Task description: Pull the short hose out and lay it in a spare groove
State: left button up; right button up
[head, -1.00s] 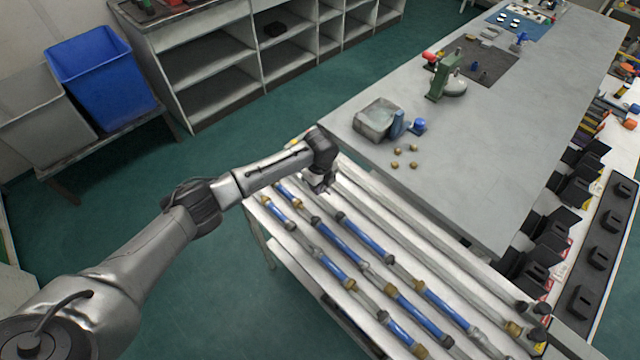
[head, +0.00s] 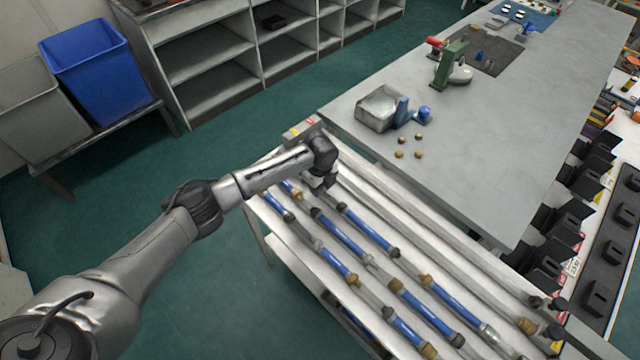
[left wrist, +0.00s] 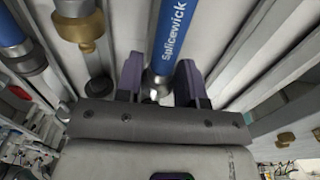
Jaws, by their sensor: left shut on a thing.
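My left gripper (head: 325,184) is over the rack's upper-left end in the head view. In the left wrist view its two purple-grey fingers (left wrist: 158,82) stand on either side of the metal end fitting of a blue hose (left wrist: 168,38) lettered "Splicewick", and the gripper is shut on it. This hose runs away from the gripper, and my arm hides most of it in the head view. I cannot tell whether it is clear of its groove. Other blue hoses (head: 342,238) lie end to end in the rack's grooves. Pale grooves (head: 400,225) on the rack's right side look empty.
A neighbouring hose with a brass fitting (left wrist: 82,30) lies close on the left in the wrist view. Dark fittings (head: 555,331) sit at the rack's lower-right end.

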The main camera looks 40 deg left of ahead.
pick_arm(q)
jog(key=shift+f, duration=0.2)
jog(key=o, duration=1.2)
jog(key=shift+r+p, duration=1.3)
jog(key=shift+r, duration=5.65)
